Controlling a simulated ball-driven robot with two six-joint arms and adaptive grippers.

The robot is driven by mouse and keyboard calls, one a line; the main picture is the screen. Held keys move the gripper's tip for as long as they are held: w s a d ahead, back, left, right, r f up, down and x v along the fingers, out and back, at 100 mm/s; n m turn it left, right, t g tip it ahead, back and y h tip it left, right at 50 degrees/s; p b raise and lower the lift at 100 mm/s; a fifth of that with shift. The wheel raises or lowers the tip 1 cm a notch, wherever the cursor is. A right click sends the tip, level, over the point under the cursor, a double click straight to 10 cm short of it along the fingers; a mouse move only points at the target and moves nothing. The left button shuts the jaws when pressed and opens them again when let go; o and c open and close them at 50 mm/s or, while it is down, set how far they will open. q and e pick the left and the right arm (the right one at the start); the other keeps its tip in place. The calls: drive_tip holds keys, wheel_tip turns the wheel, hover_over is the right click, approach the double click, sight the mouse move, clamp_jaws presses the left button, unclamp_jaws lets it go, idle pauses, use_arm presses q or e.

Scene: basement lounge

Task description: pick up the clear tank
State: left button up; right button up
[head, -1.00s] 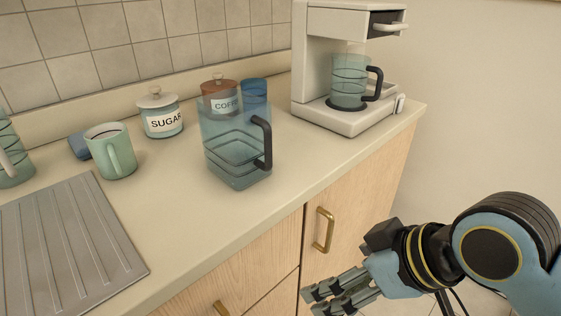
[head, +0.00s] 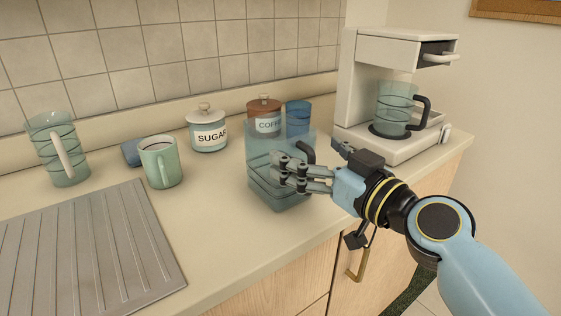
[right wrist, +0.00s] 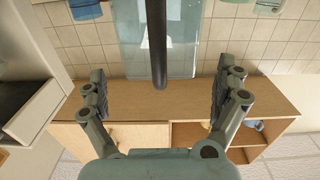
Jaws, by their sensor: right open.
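The clear tank (head: 257,165) is a bluish, see-through square container with a black handle (head: 306,151). It stands upright on the counter, in front of the coffee jar. My right gripper (head: 312,163) is open at the tank's right side, with its fingers overlapping the tank's front in the head view. In the right wrist view, the tank (right wrist: 184,45) is at the top middle, and its dark handle runs down between the spread fingers of my right gripper (right wrist: 160,92). I cannot tell whether any finger touches it. My left gripper is not in view.
A coffee machine (head: 370,60) holding a carafe (head: 392,108) stands to the right. The coffee jar (head: 264,107), a blue cup (head: 298,118) and the sugar jar (head: 208,130) are behind. A green mug (head: 165,165), a clear pitcher (head: 52,150) and a ridged drainboard (head: 85,250) are left.

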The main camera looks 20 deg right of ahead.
sight(299, 144)
drive_tip(key=shift+w+a+r, duration=0.1)
drive_tip(key=shift+w+r, duration=0.05)
drive_tip(key=shift+w, duration=0.25)
drive_tip(key=p+x, duration=0.1)
drive_tip(key=x, duration=0.2)
drive_tip(key=shift+w+a+r+p, duration=0.15)
drive_tip(key=shift+w+p, duration=0.2)
drive_tip(key=shift+w, duration=0.05)
drive_tip(key=shift+w+a, duration=0.1)
drive_tip(key=shift+w, duration=0.2)
drive_tip(key=shift+c, duration=0.3)
drive_tip(key=c, duration=1.3)
